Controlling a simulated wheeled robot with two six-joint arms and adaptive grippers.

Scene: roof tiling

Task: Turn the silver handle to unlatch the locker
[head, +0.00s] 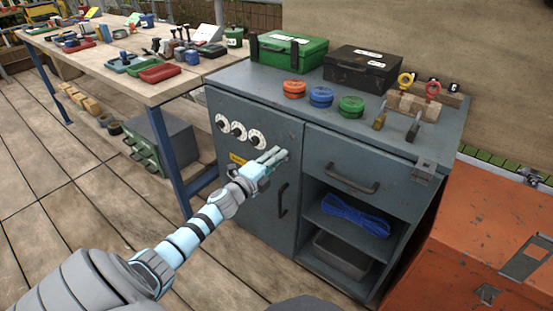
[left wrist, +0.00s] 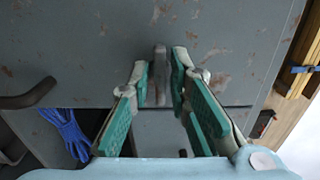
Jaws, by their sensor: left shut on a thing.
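The locker is a worn blue-grey cabinet with a closed door (head: 232,172) on its left side. My left gripper (head: 277,160) is at the upper part of this door, right of three round dials (head: 238,131). In the left wrist view, the silver handle (left wrist: 160,88) stands upright between the green-padded fingers of the left gripper (left wrist: 160,75), which are shut on it. In the head view the gripper mostly hides the handle. A dark bar handle (head: 283,200) is lower on the door. My right gripper is not in view.
Right of the door are a closed drawer (head: 385,192) and open shelves with a blue rope (head: 355,216) and a grey bin (head: 342,256). Boxes and colored round tins stand on top. A workbench (head: 150,90) is at left, an orange chest (head: 480,240) at right.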

